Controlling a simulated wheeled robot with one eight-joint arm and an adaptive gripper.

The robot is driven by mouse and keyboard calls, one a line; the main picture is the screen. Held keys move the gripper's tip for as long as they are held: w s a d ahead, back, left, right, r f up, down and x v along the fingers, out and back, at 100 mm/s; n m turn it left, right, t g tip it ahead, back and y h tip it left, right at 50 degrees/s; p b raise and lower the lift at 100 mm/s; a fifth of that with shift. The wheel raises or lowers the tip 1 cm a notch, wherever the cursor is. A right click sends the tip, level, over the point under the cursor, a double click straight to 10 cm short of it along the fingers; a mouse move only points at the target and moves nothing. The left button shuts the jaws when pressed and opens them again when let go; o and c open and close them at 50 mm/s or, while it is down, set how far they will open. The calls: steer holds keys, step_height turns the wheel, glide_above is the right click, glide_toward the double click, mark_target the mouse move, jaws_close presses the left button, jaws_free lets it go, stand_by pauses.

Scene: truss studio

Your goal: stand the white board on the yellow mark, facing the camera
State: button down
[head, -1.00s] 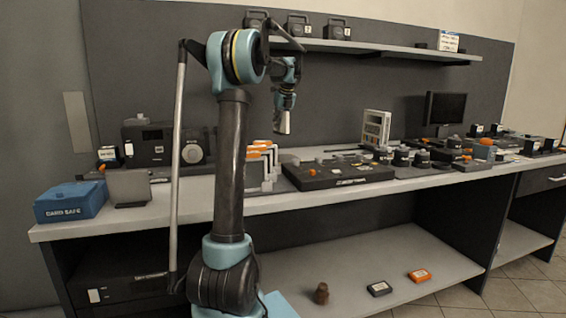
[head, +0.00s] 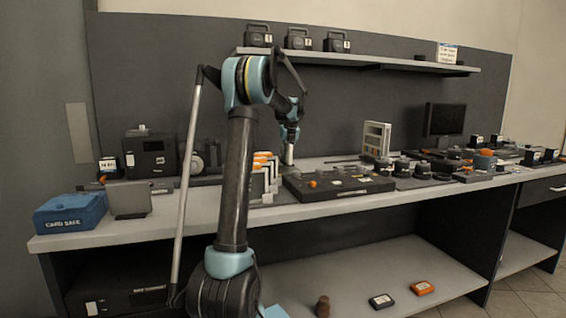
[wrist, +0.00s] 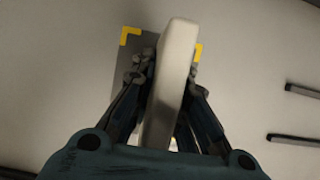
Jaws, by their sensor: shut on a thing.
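My gripper (wrist: 158,85) is shut on the white board (wrist: 172,80), which shows edge-on between the fingers in the wrist view. Yellow corner marks (wrist: 130,36) and (wrist: 197,52) lie on the pale surface on either side of the board, around a grey patch (wrist: 126,68). The board covers part of this marked area. In the head view my gripper (head: 290,132) points down with the narrow white board (head: 289,155) below it, behind the black console. I cannot tell whether the board's lower edge touches the bench. The yellow mark is hidden in the head view.
A black console (head: 340,187) lies in front of the board. Orange-topped upright units (head: 265,165) stand to the left, and a white rack (head: 376,140) to the right. The shelf (head: 350,60) is above. Two dark bars (wrist: 295,138) lie right of the mark.

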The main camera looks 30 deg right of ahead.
mark_target(289, 144)
steer(key=shift+f, duration=1.35)
steer(key=c, duration=1.6)
jaws_free()
steer(key=shift+o, duration=0.2)
steer(key=v, duration=1.2)
steer(key=shift+s, duration=0.15)
